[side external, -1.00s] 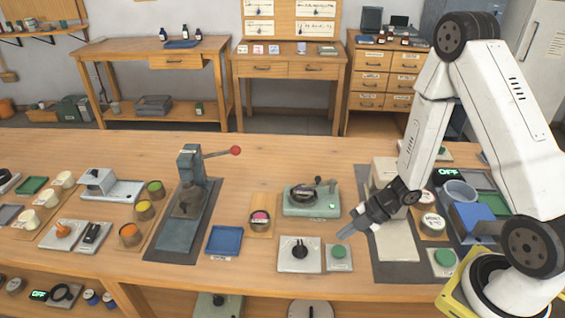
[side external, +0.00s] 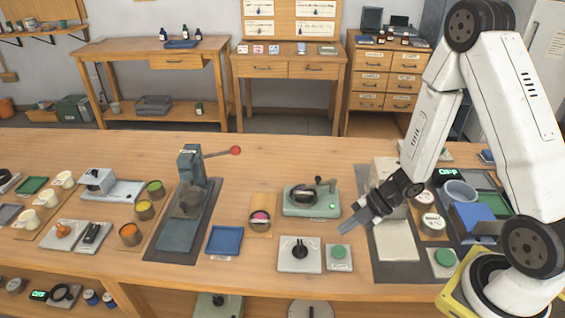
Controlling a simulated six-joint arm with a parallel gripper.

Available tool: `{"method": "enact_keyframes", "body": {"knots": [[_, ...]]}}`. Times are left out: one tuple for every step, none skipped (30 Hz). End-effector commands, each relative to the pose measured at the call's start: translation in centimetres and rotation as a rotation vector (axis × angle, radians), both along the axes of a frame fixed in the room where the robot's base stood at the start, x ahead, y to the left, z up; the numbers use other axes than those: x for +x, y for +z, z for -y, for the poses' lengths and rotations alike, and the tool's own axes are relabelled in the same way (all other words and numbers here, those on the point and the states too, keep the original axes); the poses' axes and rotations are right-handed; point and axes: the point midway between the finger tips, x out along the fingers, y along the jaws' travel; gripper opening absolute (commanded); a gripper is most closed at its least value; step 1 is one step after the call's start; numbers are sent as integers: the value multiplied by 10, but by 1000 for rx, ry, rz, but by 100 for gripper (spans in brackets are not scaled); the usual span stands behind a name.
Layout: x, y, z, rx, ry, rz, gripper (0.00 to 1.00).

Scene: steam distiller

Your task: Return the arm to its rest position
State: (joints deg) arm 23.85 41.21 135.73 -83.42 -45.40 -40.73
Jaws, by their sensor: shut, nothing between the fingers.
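My gripper (side external: 350,227) is at the end of my white arm, on the right side of the wooden workbench. Its grey fingers are together with nothing between them. It hangs above the bench, pointing down and to the left, over the left edge of a dark mat (side external: 380,262). A plate with a green button (side external: 338,251) lies just below and left of the fingertips in the picture. My arm rises from its base at the front right and bends high above the bench.
A green device (side external: 311,199) stands left of my gripper, with a black-knob plate (side external: 300,252) in front. Farther left are a blue tray (side external: 225,240) and a lever press (side external: 189,185). Labelled containers (side external: 431,222) and a blue block (side external: 474,222) crowd the right. Bare wood (side external: 290,160) lies behind.

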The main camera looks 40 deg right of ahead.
Motion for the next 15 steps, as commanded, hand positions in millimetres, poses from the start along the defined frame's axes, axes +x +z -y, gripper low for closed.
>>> {"method": "enact_keyframes", "body": {"knots": [[0, 0, 0, -1, -2, -1, 0], [1, 0, 0, -3, -5, -1, 0], [1, 1, 1, -7, -10, -3, 0], [2, 1, 1, -11, -18, -5, 0], [3, 2, 2, -16, -28, -7, 0], [5, 3, 3, -25, -44, -12, 0], [7, 4, 4, -32, -61, -17, 0], [9, 5, 6, -42, -80, -23, 0], [12, 7, 8, -55, -111, -29, 0], [14, 8, 10, -67, -138, -38, 0], [17, 10, 12, -79, -167, -45, 0], [20, 13, 14, -95, -211, -57, 0], [23, 16, 17, -106, -248, -66, 0], [25, 18, 19, -119, -288, -78, 0], [28, 22, 22, -133, -344, -92, 0]]}}
